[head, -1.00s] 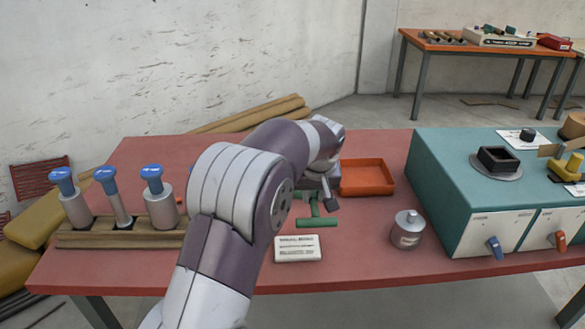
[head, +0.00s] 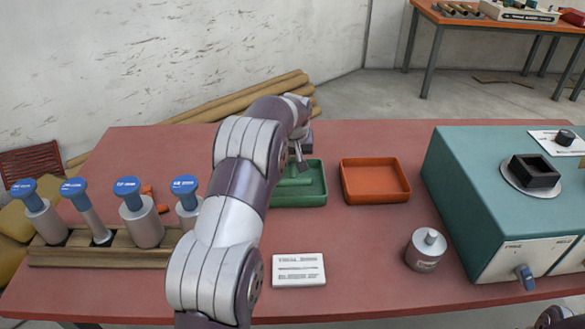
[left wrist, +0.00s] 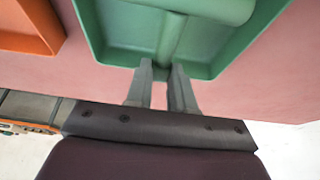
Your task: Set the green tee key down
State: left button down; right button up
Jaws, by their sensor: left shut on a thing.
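The green tee key (head: 294,182) shows partly in the head view, inside or just over the green tray (head: 313,196). In the left wrist view, the stem of the green tee key (left wrist: 171,40) runs down between the fingertips of my left gripper (left wrist: 161,74), with its crossbar at the top edge. The gripper is shut on the stem. The green tray (left wrist: 100,35) lies around and behind the key there. I cannot tell whether the key touches the tray floor. In the head view my left gripper (head: 300,160) is partly hidden by its arm.
An orange tray (head: 375,196) stands just right of the green tray. A white label card (head: 298,270) and a grey lidded weight (head: 425,250) lie nearer. Blue-topped tools (head: 138,215) stand in a wooden rack at left. A teal machine (head: 470,185) fills the right.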

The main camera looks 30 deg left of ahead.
aim_at(293, 165)
pick_arm(q)
notch_tip(293, 165, down, 4)
jog(key=shift+s+r, duration=0.15)
jog(key=shift+f, duration=0.2)
jog(key=c, duration=1)
grip_release()
